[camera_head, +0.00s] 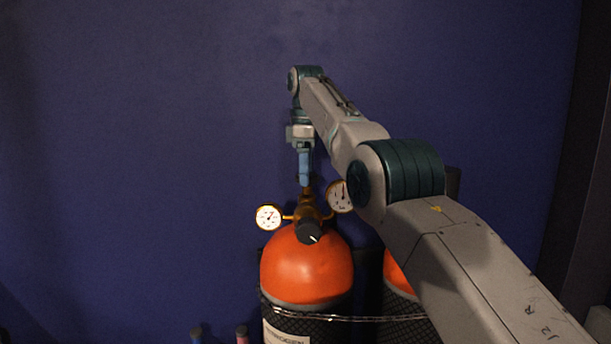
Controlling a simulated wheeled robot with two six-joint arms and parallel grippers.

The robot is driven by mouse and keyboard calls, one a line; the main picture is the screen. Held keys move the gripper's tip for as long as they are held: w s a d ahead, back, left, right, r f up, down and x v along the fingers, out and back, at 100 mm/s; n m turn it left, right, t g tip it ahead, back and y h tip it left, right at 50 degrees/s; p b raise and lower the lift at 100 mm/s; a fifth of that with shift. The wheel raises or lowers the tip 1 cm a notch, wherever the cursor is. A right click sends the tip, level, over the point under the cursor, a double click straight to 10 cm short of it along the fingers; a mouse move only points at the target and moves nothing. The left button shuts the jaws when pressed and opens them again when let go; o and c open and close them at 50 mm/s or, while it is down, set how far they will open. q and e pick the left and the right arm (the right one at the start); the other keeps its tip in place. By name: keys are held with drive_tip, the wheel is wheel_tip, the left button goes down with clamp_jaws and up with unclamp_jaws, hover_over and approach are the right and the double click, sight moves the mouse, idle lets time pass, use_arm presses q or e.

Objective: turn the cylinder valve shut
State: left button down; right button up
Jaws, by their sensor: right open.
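An orange-topped gas cylinder (304,266) stands upright against the blue wall. Its brass valve (308,203) rises from the top, with a dark round knob (308,232) on the front side. A white gauge (268,217) sits to the left of the valve and another gauge (341,196) to the right, close to my arm in the picture. My right gripper (306,184) points down just above the top of the valve. Its blue fingers are open; whether they touch the valve cannot be told. My left gripper is not in view.
A second orange-topped cylinder (396,277) stands to the right, partly hidden by my right arm. A wire band (335,318) runs across both cylinders. The blue wall on the left is clear.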

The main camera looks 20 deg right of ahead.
drive_tip(key=shift+d, duration=0.1)
drive_tip(key=shift+c, duration=0.2)
drive_tip(key=c, duration=0.9)
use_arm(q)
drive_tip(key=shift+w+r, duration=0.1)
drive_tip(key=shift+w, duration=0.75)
